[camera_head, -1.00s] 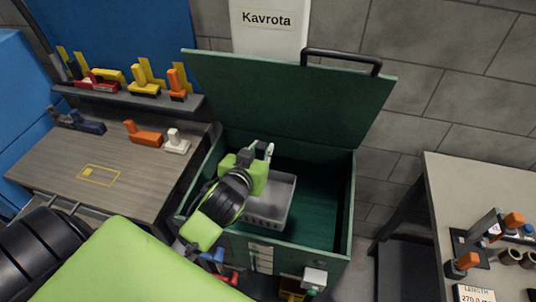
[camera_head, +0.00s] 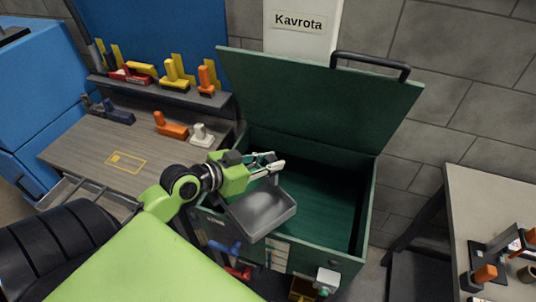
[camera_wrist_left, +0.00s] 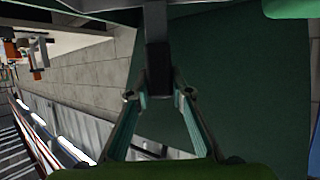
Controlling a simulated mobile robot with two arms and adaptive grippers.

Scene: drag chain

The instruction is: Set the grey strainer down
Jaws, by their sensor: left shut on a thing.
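The grey strainer (camera_head: 262,213) is a shallow tray-like pan in the head view. It is tilted and held up over the front left wall of the open green chest (camera_head: 345,262). My left gripper (camera_head: 276,165) is shut on it at its far side, above the chest opening. In the left wrist view, the gripper fingers (camera_wrist_left: 160,88) close on a dark grey bar, which seems to be part of the strainer. The grip point itself is partly hidden in the head view. My right gripper is not in view.
The chest's green lid (camera_head: 320,95) stands open against the wall. A wooden workbench (camera_head: 85,150) with a yellow outlined square (camera_head: 127,162) lies to the left. It holds orange, white and dark blocks along its back. A grey table (camera_head: 475,205) stands at the right.

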